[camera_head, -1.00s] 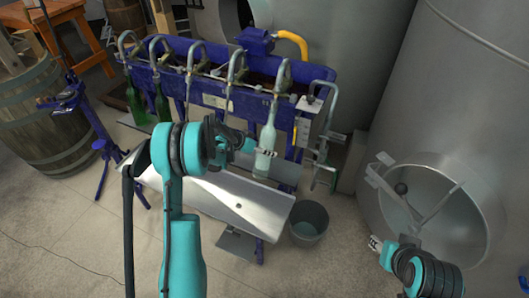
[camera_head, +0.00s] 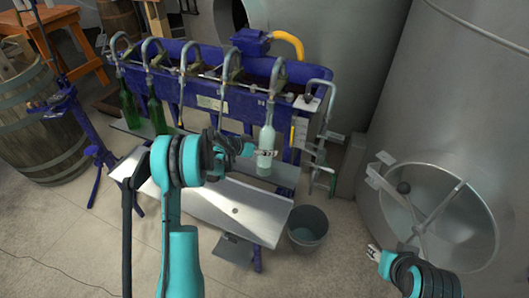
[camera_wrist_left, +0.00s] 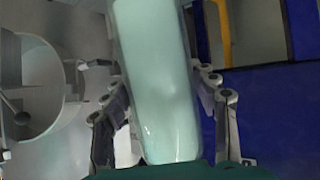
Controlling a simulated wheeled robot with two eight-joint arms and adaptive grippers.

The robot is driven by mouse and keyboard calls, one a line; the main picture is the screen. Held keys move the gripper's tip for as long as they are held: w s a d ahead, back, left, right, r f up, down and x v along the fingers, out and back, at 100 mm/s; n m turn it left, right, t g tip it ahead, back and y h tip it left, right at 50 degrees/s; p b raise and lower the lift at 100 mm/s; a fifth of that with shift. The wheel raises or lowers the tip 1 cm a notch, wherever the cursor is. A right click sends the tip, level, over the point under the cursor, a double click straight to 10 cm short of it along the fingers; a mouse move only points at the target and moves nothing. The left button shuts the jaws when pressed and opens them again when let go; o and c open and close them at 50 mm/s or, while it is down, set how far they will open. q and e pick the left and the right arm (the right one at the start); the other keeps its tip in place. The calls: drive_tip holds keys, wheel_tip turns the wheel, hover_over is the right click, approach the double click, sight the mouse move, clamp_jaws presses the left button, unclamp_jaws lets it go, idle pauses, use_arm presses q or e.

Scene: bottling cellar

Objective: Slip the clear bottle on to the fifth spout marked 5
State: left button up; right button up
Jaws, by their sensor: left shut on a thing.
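The clear bottle (camera_head: 267,140) is pale, see-through and nearly upright in front of the filler's right end. My left gripper (camera_head: 264,154) is shut around its lower body. In the left wrist view, the bottle (camera_wrist_left: 160,85) stands between the two fingers (camera_wrist_left: 163,115). The fifth spout (camera_head: 276,76), rightmost in the row, curves down to the bottle's mouth. I cannot tell whether its tip is inside the neck or just in front of or behind it. The number mark is not readable. My right gripper (camera_head: 373,252) is at the lower right, its fingers too small to judge.
The blue filler (camera_head: 208,99) carries the other spouts, with green bottles (camera_head: 157,114) at its left end. A sloping metal tray (camera_head: 235,205) lies below. A grey bucket (camera_head: 307,228) stands on the floor. A large steel tank (camera_head: 450,110) closes the right side.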

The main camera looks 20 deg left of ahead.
use_arm(q)
drive_tip(key=shift+w+d+f+t+b, duration=0.1)
drive_tip(key=shift+w+f+t+b, duration=0.2)
drive_tip(key=shift+w+f+b, duration=0.25)
drive_tip(key=shift+w+r+b, duration=0.1)
drive_tip(key=shift+w+b, duration=0.25)
drive_tip(key=shift+b, duration=0.05)
drive_tip(key=shift+s+f+b, duration=0.15)
drive_tip(key=shift+f+b, duration=0.15)
drive_tip(key=shift+f, duration=0.6)
idle(0.3)
drive_tip(key=o, duration=1.8)
